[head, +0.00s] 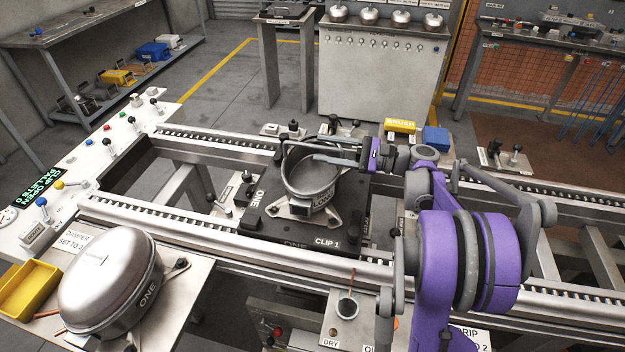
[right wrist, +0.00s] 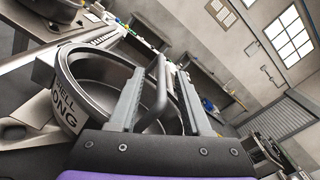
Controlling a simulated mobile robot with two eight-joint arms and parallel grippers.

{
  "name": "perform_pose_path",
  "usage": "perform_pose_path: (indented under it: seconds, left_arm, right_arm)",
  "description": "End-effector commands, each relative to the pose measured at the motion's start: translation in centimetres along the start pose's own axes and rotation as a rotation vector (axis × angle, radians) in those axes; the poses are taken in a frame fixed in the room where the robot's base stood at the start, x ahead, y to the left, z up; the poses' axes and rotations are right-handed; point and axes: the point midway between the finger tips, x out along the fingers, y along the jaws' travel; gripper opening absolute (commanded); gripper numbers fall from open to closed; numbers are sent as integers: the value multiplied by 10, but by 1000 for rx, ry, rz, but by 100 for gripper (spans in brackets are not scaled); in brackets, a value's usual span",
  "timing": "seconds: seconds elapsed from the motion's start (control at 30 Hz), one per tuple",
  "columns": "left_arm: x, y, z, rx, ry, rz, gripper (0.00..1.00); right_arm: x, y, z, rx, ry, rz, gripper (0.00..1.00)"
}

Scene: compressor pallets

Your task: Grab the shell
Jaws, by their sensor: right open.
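The shell (head: 312,182) is an open, round grey metal bowl standing upright on the dark pallet (head: 262,222) marked ONE and CLIP 1. In the right wrist view the shell (right wrist: 72,72) fills the left and middle, with a partly hidden label. My right gripper (head: 330,152) reaches in from the right over the shell's far right rim. In the right wrist view its two fingers (right wrist: 158,72) are apart, with a bent grey bar (right wrist: 159,92) between them. I cannot tell whether they touch it. My left gripper is not in view.
The pallet sits between two roller rails (head: 205,240). A closed silver housing (head: 110,280) marked ONE stands on the near left plate, beside a yellow bin (head: 28,288). A control panel with levers (head: 120,140) is at left. Yellow and blue blocks (head: 435,140) stand behind my right arm.

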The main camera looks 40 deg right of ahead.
Motion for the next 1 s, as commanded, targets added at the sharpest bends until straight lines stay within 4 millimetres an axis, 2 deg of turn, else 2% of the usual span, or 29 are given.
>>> perform_pose_path:
  seconds: [0.1, 0.2, 0.47, 0.5, 0.77, 1.0]
  left_arm:
    - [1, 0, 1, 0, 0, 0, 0]
    - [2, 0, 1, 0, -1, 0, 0]
    - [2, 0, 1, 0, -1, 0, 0]
    - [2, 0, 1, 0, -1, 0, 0]
    - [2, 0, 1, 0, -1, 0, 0]
    - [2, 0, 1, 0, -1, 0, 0]
  right_arm:
    - [20, -1, 1, 0, -3, 3, 48]
    - [30, -1, 1, 0, -1, 2, 48]
    - [34, -2, 1, -1, 0, 1, 48]
    - [34, -2, 1, -1, 0, 1, 47]
    - [33, -2, 1, -1, 0, 0, 0]
    - [33, -2, 1, -1, 1, 0, 0]
